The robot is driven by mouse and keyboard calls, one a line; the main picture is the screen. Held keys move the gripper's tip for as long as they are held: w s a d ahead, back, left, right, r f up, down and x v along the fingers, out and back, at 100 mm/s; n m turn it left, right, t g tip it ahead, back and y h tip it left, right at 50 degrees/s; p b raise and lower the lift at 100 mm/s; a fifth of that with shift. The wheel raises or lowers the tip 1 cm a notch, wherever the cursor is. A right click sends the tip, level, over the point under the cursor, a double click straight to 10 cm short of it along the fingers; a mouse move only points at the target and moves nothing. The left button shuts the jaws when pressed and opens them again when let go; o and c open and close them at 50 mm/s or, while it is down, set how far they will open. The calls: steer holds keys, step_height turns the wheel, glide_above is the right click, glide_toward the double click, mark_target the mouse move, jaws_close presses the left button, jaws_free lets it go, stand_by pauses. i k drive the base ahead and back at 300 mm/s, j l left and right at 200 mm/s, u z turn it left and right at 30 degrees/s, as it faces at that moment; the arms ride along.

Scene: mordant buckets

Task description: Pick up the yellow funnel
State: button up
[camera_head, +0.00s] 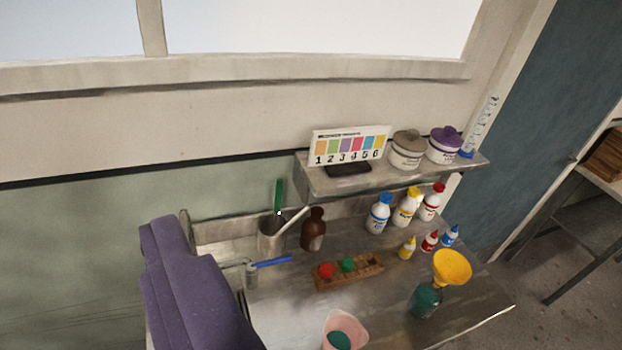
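The yellow funnel (453,267) sits upright in the neck of a dark green bottle (426,301). Both stand near the right front corner of the metal bench (285,290). The funnel's wide mouth faces up and its spout goes down towards the bottle. My gripper does not show in the view, so its state and its place relative to the funnel cannot be seen.
Small dropper bottles (430,241) stand just behind the funnel. A wooden rack (348,272) and a pink jug (345,328) are to its left. A shelf (410,176) with lidded pots overhangs the back. Purple cloth (190,285) covers the left end.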

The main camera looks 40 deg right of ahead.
mark_target(450, 266)
steer(key=z, duration=1.7)
